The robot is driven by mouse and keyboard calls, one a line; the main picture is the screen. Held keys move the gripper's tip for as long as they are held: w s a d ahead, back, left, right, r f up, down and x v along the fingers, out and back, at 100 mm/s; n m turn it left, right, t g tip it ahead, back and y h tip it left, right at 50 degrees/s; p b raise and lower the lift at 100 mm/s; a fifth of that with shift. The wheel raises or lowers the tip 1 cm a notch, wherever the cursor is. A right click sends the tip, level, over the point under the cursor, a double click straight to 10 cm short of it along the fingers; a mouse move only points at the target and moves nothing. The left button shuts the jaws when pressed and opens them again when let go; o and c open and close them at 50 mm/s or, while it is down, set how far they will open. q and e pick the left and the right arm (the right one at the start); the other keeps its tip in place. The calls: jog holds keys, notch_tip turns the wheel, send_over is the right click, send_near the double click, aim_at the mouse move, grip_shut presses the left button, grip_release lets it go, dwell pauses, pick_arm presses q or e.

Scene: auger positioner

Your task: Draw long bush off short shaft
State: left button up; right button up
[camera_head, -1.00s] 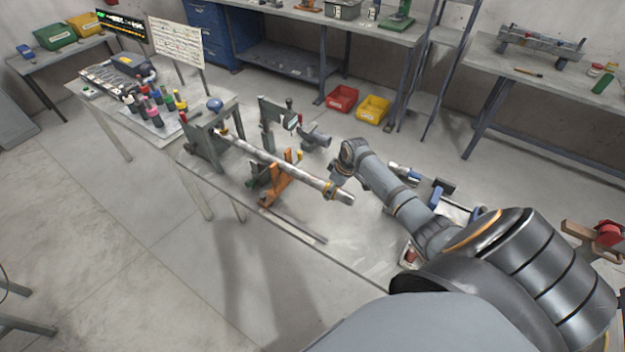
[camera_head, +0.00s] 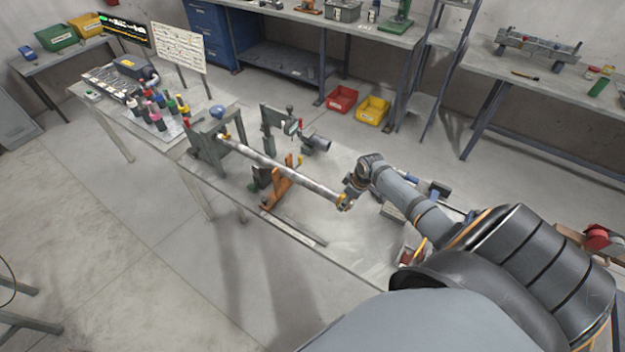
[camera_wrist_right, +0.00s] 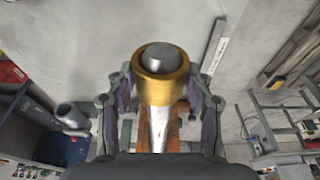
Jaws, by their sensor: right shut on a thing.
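A long, mottled metal shaft (camera_head: 285,172) slopes down to the right from a grey stand (camera_head: 208,145) and passes over an orange support (camera_head: 279,187). A gold-coloured bush (camera_head: 343,202) sits around its near right end. In the right wrist view the bush (camera_wrist_right: 161,66) rings the shaft, whose grey round end (camera_wrist_right: 161,57) shows at the bush's mouth. My right gripper (camera_head: 348,196) is shut on the bush, with one finger on each side in the wrist view. I cannot tell the shaft's length class. My left gripper is out of view.
Behind the shaft stands a grey fixture with a cylinder (camera_head: 318,143). Several coloured bottles (camera_head: 160,108) stand on the table's far left. A loose dark bar (camera_head: 298,233) lies along the table's front edge. Bare tabletop (camera_head: 345,245) lies in front of the gripper.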

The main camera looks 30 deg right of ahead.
jog(key=s+d, duration=0.2)
jog(key=s, duration=0.4)
jog(key=shift+s+d, duration=0.4)
dwell(0.4)
